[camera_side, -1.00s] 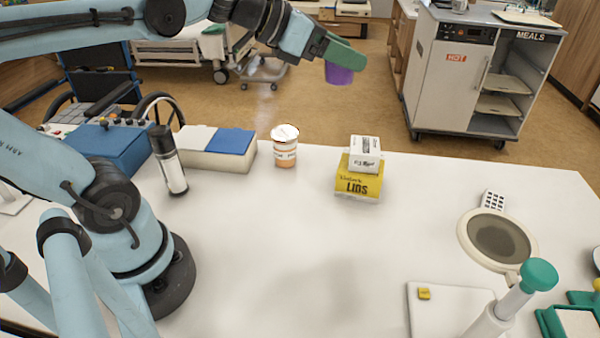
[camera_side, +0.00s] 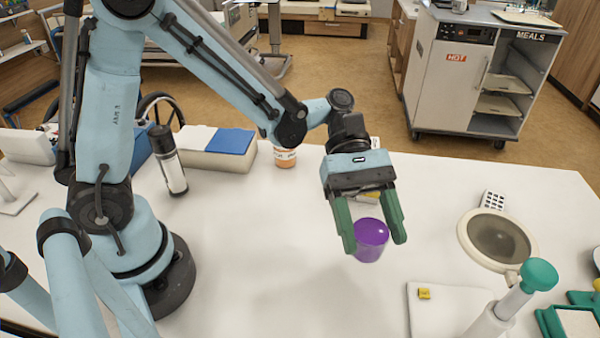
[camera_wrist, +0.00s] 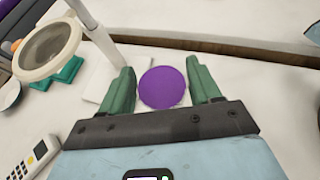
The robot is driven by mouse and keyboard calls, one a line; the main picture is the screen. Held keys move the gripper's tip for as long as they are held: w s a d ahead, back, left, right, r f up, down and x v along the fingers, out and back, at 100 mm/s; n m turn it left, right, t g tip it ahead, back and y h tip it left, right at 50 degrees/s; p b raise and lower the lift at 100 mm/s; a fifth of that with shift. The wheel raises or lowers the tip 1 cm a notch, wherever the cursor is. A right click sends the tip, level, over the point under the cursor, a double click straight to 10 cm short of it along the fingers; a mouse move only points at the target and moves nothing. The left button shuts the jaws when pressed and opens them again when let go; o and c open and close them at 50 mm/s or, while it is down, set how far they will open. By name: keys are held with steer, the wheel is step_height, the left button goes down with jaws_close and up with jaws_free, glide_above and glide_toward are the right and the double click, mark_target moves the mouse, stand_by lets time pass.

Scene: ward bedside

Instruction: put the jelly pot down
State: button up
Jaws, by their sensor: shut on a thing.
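The jelly pot (camera_side: 370,240) is purple and sits between the two green fingers of my gripper (camera_side: 371,232), over the front middle of the white table. My gripper is shut on it and points down and forward. In the wrist view the pot's round purple top (camera_wrist: 162,88) shows between the fingertips (camera_wrist: 162,84). The pot looks roughly upright. I cannot tell whether its underside touches the table or hangs a little above it.
A round-framed magnifier (camera_side: 497,238) and a keypad (camera_side: 493,200) are at right. The table's front middle is clear.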

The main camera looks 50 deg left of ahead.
steer(key=shift+s+d+f+m+g+y, duration=0.1)
steer(key=shift+s+f+m+g+y, duration=0.3)
steer(key=shift+f, duration=1.15)
steer(key=shift+s+d+f+m+g+y, duration=0.15)
steer(key=shift+s+f+m+g, duration=0.55)
steer(key=shift+f, duration=0.8)
steer(key=shift+s+f+m+g+y, duration=0.35)
steer(key=shift+s+f, duration=0.3)
steer(key=shift+f, duration=0.9)
steer(key=shift+f, duration=0.55)
steer(key=o, duration=1.2)
steer(key=shift+c, duration=0.2)
